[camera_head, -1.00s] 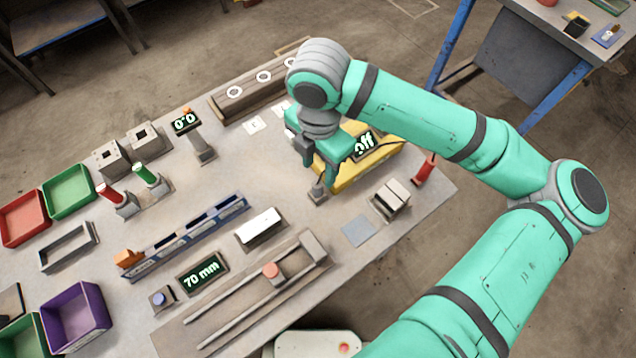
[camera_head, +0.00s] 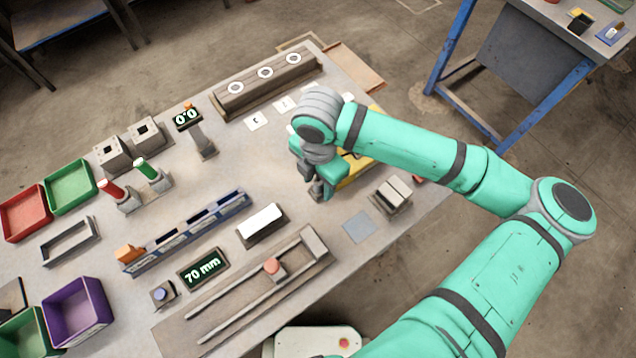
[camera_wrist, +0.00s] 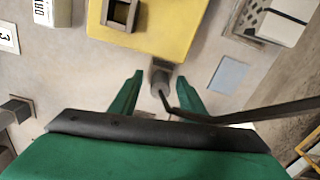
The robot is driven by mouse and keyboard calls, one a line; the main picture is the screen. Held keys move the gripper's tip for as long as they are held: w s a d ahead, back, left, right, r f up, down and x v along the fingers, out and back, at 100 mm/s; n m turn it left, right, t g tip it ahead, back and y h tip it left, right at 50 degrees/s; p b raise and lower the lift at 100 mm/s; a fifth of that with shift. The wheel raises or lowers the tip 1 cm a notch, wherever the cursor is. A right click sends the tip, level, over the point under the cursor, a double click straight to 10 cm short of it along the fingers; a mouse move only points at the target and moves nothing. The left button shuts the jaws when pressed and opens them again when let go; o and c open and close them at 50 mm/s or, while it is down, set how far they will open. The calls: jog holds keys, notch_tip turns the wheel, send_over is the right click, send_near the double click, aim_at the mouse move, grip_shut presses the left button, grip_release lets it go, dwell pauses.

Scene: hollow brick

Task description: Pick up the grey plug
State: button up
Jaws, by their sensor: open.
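The grey plug (camera_wrist: 160,77) stands in front of the yellow box's edge in the wrist view, with a dark cable (camera_wrist: 220,118) leading from it to the right. My gripper (camera_wrist: 160,84) is open, with one green finger on each side of the plug and a visible gap to each. In the head view my gripper (camera_head: 319,184) is low over the table beside the yellow box (camera_head: 357,172), and it largely hides the plug there. The yellow box (camera_wrist: 168,30) has a dark square-framed opening on top in the wrist view.
A blue-grey square pad (camera_head: 358,228) lies on the table right of the gripper. A grey block fixture (camera_head: 391,196) stands beyond it. A white-topped block (camera_head: 262,224) and a rail fixture (camera_head: 290,268) are nearer the front. The cable crosses beside my right finger.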

jog(key=shift+c, duration=0.4)
grip_shut()
jog(key=shift+r, duration=0.15)
